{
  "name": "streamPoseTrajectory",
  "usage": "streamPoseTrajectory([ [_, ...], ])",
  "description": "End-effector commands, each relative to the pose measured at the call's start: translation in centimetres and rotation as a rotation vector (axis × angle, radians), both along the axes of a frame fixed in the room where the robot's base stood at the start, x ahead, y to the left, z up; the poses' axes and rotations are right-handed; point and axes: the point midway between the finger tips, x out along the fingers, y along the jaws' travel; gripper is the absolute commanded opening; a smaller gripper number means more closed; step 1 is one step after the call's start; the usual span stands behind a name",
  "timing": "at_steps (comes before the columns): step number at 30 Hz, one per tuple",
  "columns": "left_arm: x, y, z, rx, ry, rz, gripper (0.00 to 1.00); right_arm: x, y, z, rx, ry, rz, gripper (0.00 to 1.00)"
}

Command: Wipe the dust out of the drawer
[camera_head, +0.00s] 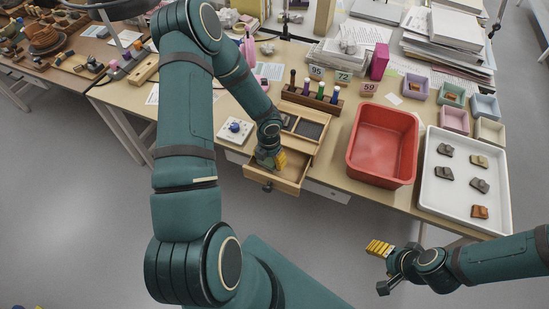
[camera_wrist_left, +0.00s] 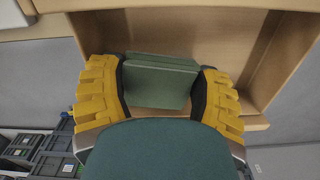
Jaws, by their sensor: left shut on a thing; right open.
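The wooden drawer (camera_head: 293,181) is pulled out from the table front, below a small wooden tray. It fills much of the left wrist view (camera_wrist_left: 215,35). My left gripper (camera_head: 277,160) reaches down into the drawer, its yellow fingers shut on a flat green block (camera_wrist_left: 160,85), perhaps a sponge or folded cloth. The arm and fingers hide part of the drawer floor. I cannot make out dust, nor whether the block touches the floor. My right gripper (camera_head: 376,249) is open and empty, in front of the table at the lower right, away from the drawer.
A red bin (camera_head: 383,143) stands right of the drawer, beside a white tray (camera_head: 436,200) with several sherds. A rack of bottles (camera_head: 312,98) stands behind the drawer. The floor in front is clear.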

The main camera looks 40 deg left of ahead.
Motion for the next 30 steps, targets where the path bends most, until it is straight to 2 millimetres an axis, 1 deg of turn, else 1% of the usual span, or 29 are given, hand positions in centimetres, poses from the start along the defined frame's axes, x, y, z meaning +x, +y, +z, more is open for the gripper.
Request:
streamPoseTrajectory([
  [5,-0.1,0.2,0.2,0.004,0.003,0.001,0.27,0.0,0.0,0.6,0.000,0.000,0.000,0.63],
  [8,0.0,0.1,0.1,0.004,0.002,0.000,0.27,0.0,0.0,0.5,0.000,0.000,0.000,0.63],
  [21,0.7,-3.0,0.3,0.003,0.001,0.000,0.28,0.0,0.0,-0.3,0.000,0.000,0.000,0.63],
  [26,0.8,-3.4,0.3,0.003,0.001,0.001,0.28,0.0,0.0,-0.3,0.000,0.000,0.000,0.63],
  [30,1.0,-4.1,0.4,0.002,0.001,-0.001,0.28,0.0,0.0,-0.4,0.000,0.000,0.000,0.63],
])
